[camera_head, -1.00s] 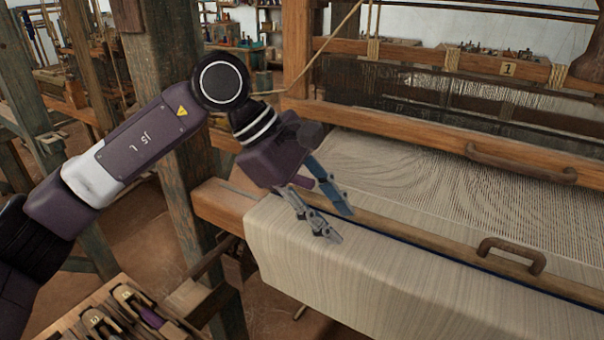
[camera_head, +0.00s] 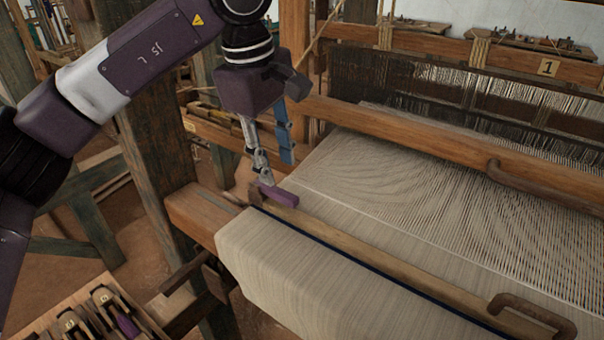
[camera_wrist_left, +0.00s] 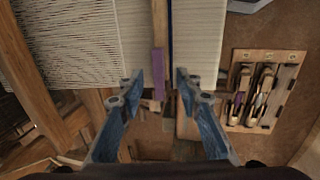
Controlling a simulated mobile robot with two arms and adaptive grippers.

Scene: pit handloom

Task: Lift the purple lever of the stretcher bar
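The purple lever (camera_head: 279,195) lies at the near-left end of the wooden stretcher bar (camera_head: 385,258), which runs along the cloth. In the left wrist view the lever (camera_wrist_left: 158,62) points toward me, and the stretcher bar (camera_wrist_left: 160,18) runs to the top edge. My left gripper (camera_head: 275,168) points down just above the lever in the head view. In the wrist view its two fingers (camera_wrist_left: 159,84) are spread, with the lever's near end appearing between the tips. I cannot tell whether a finger touches it. My right gripper is out of view.
The cloth (camera_head: 300,270) rolls over the front beam (camera_head: 195,212). A wooden crossbeam (camera_head: 440,150) with a curved handle stands behind. A tray of tools (camera_head: 62,305) sits at lower left, and a thick wooden post (camera_head: 152,150) is left of the gripper.

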